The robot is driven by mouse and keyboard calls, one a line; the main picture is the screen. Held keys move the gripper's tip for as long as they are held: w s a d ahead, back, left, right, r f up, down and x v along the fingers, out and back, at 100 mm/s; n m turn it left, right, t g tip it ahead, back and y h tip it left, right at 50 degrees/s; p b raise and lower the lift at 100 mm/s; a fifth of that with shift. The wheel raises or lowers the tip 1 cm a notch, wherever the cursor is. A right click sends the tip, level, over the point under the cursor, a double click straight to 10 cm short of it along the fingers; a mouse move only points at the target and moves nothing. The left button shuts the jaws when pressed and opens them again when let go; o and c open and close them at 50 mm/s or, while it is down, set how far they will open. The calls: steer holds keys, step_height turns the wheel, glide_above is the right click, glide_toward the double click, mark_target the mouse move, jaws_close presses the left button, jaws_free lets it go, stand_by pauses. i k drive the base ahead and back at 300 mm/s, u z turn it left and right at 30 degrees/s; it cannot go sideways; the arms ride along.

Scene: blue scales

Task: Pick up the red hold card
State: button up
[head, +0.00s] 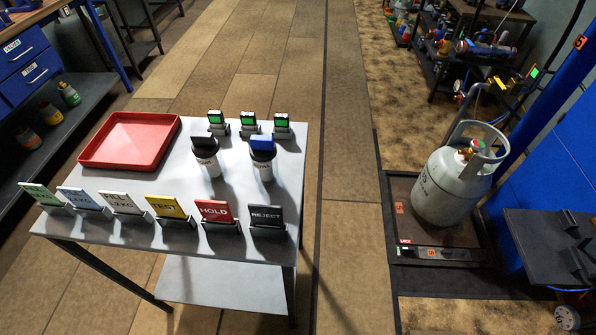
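The red hold card (214,211), lettered HOLD, stands leaning back in a small dark holder (222,229) on the front part of the grey table (170,185). The yellow card (165,207) stands to its left and the black REJECT card (266,217) to its right, each in its own holder with a gap between. I cannot make out my gripper in this view.
A red tray (132,138) lies at the table's back left. Two white cups (207,163) with dark tops and several small green-screened devices (249,122) stand behind the cards. A grey gas cylinder (450,185) stands on a floor scale at right. Floor between is clear.

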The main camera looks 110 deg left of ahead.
mark_target(215, 211)
steer(key=u, duration=0.05)
steer(key=k, duration=0.3)
steer(key=z, duration=0.35)
steer(key=i, duration=0.15)
steer(key=u, duration=2.8)
steer(key=i, duration=0.15)
steer(key=u, duration=1.1)
steer(key=k, duration=0.7)
steer(key=u, duration=0.2)
steer(key=i, duration=0.3)
steer(key=u, duration=0.05)
